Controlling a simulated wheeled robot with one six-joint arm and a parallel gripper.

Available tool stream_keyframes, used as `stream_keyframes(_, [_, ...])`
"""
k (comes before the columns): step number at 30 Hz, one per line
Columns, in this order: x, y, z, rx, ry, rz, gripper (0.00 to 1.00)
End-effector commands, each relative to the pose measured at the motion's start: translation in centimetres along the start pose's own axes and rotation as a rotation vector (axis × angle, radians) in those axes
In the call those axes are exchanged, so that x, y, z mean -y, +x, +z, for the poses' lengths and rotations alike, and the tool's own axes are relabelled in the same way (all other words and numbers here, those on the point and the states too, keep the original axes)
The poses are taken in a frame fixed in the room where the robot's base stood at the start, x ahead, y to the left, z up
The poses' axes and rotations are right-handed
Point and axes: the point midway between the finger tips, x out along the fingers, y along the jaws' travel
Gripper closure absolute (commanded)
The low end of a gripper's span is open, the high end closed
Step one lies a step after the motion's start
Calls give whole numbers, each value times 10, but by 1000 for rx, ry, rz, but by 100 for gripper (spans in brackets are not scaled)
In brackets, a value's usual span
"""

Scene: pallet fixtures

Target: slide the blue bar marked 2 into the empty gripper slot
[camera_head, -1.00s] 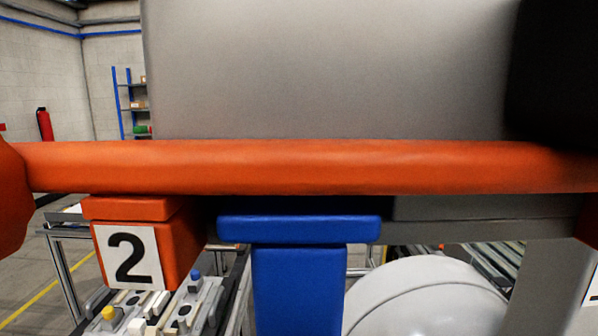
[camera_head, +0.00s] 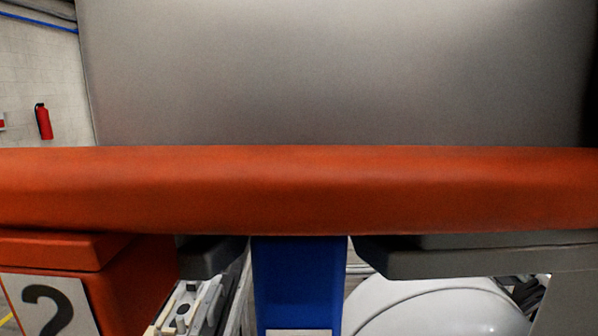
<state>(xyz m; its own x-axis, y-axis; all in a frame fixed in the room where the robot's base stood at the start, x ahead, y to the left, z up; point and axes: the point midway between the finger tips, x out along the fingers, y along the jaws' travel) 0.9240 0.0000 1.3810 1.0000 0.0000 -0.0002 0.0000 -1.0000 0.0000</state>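The blue bar (camera_head: 299,275) hangs upright at the lower centre. Its top is hidden behind a thick orange beam (camera_head: 300,190) that crosses the whole view. A sliver of white shows at the bar's lower cut edge; no number can be read there. A grey plate lies on each side of the bar, a short left one (camera_head: 208,259) and a longer right one (camera_head: 470,258), with the bar in the gap between them. How deep the bar sits in this gap, I cannot tell. My gripper's fingers do not show; the beam covers the area above the bar.
An orange block (camera_head: 130,290) with a white label marked 2 is at lower left, close to the left plate. A large grey panel (camera_head: 330,75) fills the view above the beam. Pale machine parts (camera_head: 185,310) lie below. A red fire extinguisher (camera_head: 43,121) hangs far off.

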Motion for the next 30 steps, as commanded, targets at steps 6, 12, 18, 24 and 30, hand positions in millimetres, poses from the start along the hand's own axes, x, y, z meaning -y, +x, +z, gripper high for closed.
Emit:
stream_keyframes(6, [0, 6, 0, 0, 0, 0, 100])
stream_keyframes(12, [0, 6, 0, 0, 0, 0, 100])
stream_keyframes(18, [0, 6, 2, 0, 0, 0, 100])
stream_keyframes(24, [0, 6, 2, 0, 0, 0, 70])
stream_keyframes(30, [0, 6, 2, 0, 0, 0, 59])
